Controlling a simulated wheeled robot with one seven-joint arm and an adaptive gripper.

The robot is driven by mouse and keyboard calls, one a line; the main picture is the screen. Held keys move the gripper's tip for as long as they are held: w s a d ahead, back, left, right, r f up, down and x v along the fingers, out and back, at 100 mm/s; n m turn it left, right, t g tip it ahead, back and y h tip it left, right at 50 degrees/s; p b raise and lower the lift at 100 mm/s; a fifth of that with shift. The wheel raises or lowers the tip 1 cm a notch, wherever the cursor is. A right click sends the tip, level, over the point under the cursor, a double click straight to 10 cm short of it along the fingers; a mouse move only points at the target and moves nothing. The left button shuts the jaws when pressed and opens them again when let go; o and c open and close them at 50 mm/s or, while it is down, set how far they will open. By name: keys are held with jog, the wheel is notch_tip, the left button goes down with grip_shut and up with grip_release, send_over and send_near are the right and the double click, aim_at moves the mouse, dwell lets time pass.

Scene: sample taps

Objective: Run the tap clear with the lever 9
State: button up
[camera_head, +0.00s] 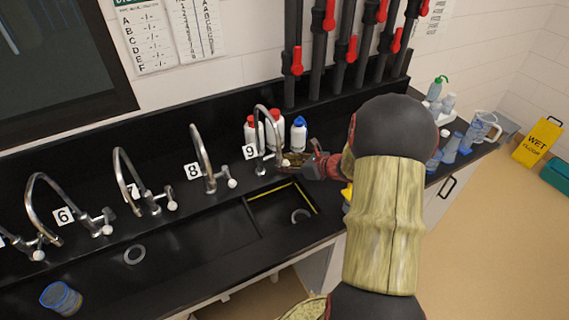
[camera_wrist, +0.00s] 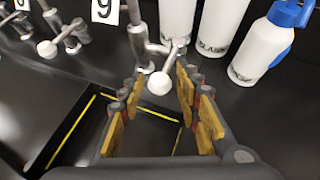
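Tap 9 (camera_head: 258,128) is a chrome swan-neck tap beside a white label "9" (camera_head: 250,152) at the back of the black bench. Its lever has a white round knob, seen in the wrist view (camera_wrist: 159,83). My gripper (camera_wrist: 160,105) is open, with yellow-padded fingers on either side of the knob. I see a gap between knob and pads and no clear contact. In the head view my gripper (camera_head: 301,162) is just right of tap 9, and my arm hides part of the bench. No running water is visible at the spout.
White bottles with red caps (camera_head: 274,125) and a blue-capped bottle (camera_head: 298,134) stand close behind the lever. Tap 8 (camera_head: 203,160) and other taps stand to the left. A yellow-edged sink (camera_head: 262,222) lies below tap 9. Beakers and a jug (camera_head: 484,128) stand at right.

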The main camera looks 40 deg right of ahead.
jog(key=shift+w+d+p, duration=0.1)
jog(key=shift+w+d, duration=0.1)
jog(key=shift+d, duration=0.9)
jog(key=shift+w+d+p, duration=0.15)
jog(key=shift+d, duration=0.9)
jog(key=shift+w+d+p, duration=0.1)
jog(key=shift+w+d, duration=0.1)
jog(key=shift+d, duration=0.9)
jog(key=shift+a, duration=0.15)
dwell(0.9)
jog(key=a, duration=0.4)
jog(key=s+a+b, duration=0.1)
jog(key=a, duration=0.2)
jog(key=shift+s+d, duration=0.1)
jog(key=shift+d, duration=0.35)
jog(key=a+p+v, duration=0.1)
jog(key=p+v, duration=0.2)
jog(key=v, duration=0.3)
jog(key=shift+s+d+r, duration=0.25)
jog(key=shift+s+d, duration=0.1)
jog(key=shift+d, duration=0.2)
